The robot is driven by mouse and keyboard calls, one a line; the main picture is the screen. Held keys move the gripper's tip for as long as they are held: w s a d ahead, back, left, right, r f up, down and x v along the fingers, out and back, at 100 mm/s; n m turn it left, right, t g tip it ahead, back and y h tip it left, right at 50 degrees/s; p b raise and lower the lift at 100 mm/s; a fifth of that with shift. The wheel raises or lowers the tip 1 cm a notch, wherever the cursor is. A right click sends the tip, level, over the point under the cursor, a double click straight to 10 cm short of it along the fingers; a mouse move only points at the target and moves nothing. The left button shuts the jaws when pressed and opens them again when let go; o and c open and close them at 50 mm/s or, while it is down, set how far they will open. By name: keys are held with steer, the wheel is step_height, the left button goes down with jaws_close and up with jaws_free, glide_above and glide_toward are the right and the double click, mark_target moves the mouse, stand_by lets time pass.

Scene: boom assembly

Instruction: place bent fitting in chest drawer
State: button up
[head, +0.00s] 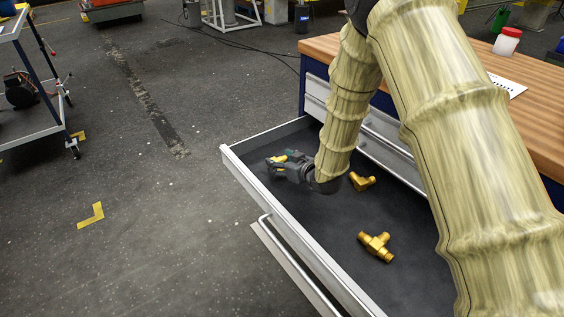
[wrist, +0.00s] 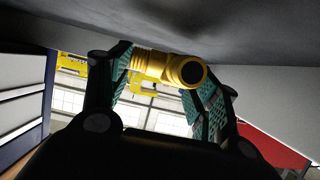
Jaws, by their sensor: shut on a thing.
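My gripper (head: 274,165) is low inside the open chest drawer (head: 262,193), near its left end. It is shut on a brass bent fitting, seen in the wrist view (wrist: 165,67) between the teal finger pads (wrist: 207,105), with one round open end facing the camera. In the head view only a small yellow part of that fitting (head: 279,158) shows. The dark drawer floor lies close to the fitting; I cannot tell whether they touch. A second brass fitting (head: 362,182), partly hidden by my arm, and a brass tee (head: 376,246) lie on the drawer floor.
The chest's wooden top (head: 322,44) holds a red-lidded white jar (head: 507,41) and a paper sheet (head: 508,86). A lower handle bar (head: 290,262) sticks out below the drawer. A cart (head: 40,110) stands at the left. The floor between is clear.

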steer(key=shift+f, duration=0.45)
steer(key=o, duration=1.1)
steer(key=shift+o, duration=0.2)
steer(key=shift+r, duration=0.1)
steer(key=shift+r, duration=0.25)
steer(key=v, duration=1.2)
steer(key=shift+r, duration=0.15)
